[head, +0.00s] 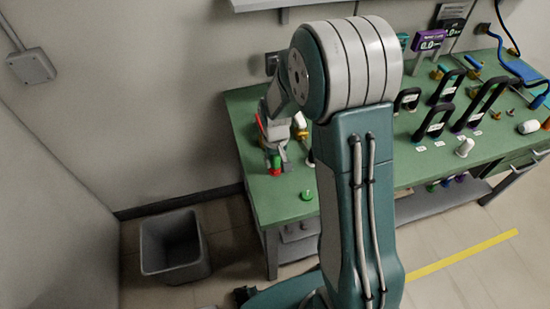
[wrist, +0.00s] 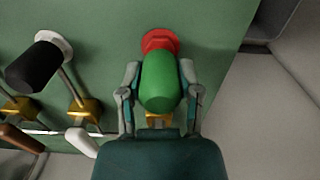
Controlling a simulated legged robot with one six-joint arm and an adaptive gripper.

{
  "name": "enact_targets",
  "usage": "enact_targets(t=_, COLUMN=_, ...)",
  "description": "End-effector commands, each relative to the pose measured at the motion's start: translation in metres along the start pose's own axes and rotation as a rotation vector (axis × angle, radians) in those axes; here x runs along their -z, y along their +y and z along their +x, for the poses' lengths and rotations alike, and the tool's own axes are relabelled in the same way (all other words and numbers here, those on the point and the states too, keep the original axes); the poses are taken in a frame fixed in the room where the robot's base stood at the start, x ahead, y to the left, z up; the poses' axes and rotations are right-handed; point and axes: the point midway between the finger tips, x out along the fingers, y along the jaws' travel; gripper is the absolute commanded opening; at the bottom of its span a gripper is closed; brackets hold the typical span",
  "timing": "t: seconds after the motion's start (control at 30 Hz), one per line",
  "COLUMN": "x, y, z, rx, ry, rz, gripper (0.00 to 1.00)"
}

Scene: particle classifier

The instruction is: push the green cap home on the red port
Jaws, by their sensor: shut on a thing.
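The green cap (wrist: 159,82) is between the two fingers of my gripper (wrist: 160,98) in the wrist view. My gripper is shut on it. The red port (wrist: 160,40) shows just beyond the cap's far end, on the green bench top. The cap's end overlaps the port in this view, and I cannot tell how far it is seated. In the head view the green cap (head: 276,161) stands above the red port (head: 275,172) near the bench's left end, with my gripper (head: 277,150) over it. My arm hides part of the bench.
A black-handled tool (wrist: 35,66) and brass fittings (wrist: 85,110) lie left of the port. A small green piece (head: 307,195) sits near the front edge. Black handles (head: 434,122) stand on the bench's right side. A grey bin (head: 174,245) stands on the floor.

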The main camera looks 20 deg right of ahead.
Motion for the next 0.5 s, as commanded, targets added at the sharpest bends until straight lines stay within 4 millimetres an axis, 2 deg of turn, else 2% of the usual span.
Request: enact_targets(t=0.5, x=0.000, y=0.000, z=0.012, rx=0.000, ry=-0.002, rz=0.000, gripper=0.05)
